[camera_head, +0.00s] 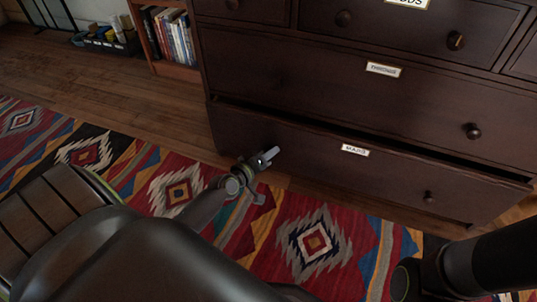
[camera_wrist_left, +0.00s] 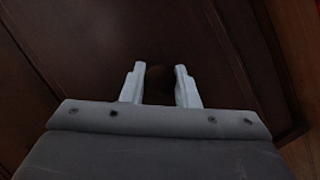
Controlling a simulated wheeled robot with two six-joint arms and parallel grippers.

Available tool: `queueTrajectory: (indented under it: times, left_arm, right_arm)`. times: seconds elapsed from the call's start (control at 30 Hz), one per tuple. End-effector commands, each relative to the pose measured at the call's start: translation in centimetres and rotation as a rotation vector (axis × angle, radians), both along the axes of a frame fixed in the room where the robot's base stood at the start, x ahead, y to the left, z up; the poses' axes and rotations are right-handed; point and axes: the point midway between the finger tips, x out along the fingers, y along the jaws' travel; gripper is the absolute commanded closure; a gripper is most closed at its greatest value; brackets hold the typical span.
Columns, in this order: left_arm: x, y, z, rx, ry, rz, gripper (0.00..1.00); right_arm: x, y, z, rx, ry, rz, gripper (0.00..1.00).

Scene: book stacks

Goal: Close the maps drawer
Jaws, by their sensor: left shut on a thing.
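The maps drawer (camera_head: 320,165) is the dark wooden bottom drawer of the chest, with a white label reading MAPS. It stands slightly out, with a dark gap along its top edge. Its right knob (camera_head: 429,197) is free. My left gripper (camera_head: 270,156) is at the left part of the drawer front. In the left wrist view its two pale fingers (camera_wrist_left: 159,88) are shut on a round dark knob (camera_wrist_left: 157,75), the drawer's left knob, partly hidden in shadow. My right gripper is out of view; only part of that arm shows at lower right.
The drawer above (camera_head: 300,75) looks shut, and smaller drawers sit higher. A patterned rug (camera_head: 315,240) lies on the wooden floor before the chest. A low bookshelf (camera_head: 175,70) stands to its left, with a tray of items (camera_head: 105,40) beyond. Floor at left is open.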

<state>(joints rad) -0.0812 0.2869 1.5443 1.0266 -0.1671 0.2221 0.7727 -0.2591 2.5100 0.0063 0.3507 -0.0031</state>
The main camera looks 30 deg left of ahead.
Motion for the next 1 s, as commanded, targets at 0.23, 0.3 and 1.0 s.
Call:
queueTrajectory:
  times: [0.23, 0.3, 1.0]
  left_arm:
    - [2.9, 0.7, -0.2, 0.003, -0.001, -0.001, 1.00]
    - [3.6, 0.9, -0.1, 0.002, -0.002, 0.000, 1.00]
    - [4.4, 1.0, 0.3, 0.002, -0.007, 0.000, 0.50]
  right_arm:
    - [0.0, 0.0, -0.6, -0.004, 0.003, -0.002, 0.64]
    - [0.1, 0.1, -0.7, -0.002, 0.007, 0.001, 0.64]
    - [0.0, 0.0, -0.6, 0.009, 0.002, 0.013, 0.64]
